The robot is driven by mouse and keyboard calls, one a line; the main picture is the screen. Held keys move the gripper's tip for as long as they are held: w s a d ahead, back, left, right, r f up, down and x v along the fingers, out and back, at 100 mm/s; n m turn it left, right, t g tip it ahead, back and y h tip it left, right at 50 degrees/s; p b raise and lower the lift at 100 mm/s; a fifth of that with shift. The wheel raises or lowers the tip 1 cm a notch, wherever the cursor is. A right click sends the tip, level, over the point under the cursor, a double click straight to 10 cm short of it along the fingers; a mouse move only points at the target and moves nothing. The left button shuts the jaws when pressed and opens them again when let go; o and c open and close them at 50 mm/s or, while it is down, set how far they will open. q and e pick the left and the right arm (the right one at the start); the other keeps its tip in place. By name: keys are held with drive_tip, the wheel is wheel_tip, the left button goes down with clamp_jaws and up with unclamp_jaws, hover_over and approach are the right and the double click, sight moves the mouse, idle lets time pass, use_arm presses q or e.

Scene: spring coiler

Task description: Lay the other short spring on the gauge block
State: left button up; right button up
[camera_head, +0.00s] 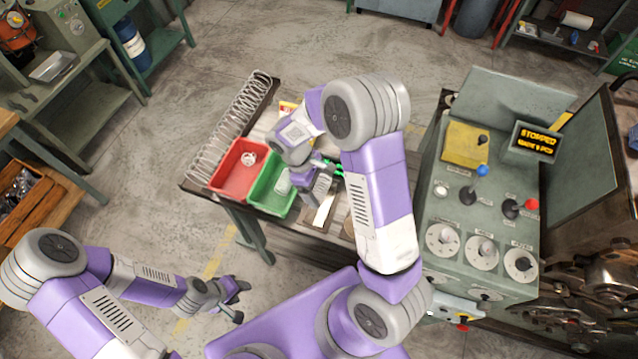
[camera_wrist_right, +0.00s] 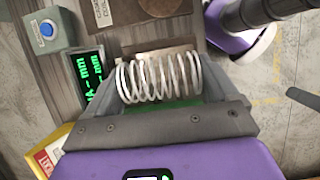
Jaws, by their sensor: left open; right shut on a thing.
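My right gripper (camera_wrist_right: 160,90) is shut on a short spring (camera_wrist_right: 158,78), a bright wire coil held crosswise between its fingers in the right wrist view. Behind the spring, a pale, light surface partly shows; I cannot tell whether this is the gauge block or whether the spring touches it. In the head view my right gripper (camera_head: 318,188) is over the bench, and its spring is not clear there. A coil spring (camera_head: 248,158) lies in the red tray (camera_head: 226,178). My left gripper (camera_head: 236,300) is open and empty, low in front of the bench.
A green-lit display reading NA mm (camera_wrist_right: 87,78) and a box with a blue button (camera_wrist_right: 47,30) are beside the spring. The green tray (camera_head: 262,200) holds a pale item. Long springs (camera_head: 235,120) lie at the bench's left edge. A control console (camera_head: 480,190) stands right.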

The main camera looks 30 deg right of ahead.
wheel_tip(320, 180, down, 9)
drive_tip(key=b, duration=0.6)
drive_tip(key=shift+b, duration=0.35)
drive_tip(key=o, duration=0.8)
drive_tip(key=v, duration=0.7)
drive_tip(key=shift+r, duration=0.25)
drive_tip(key=shift+a, duration=0.1)
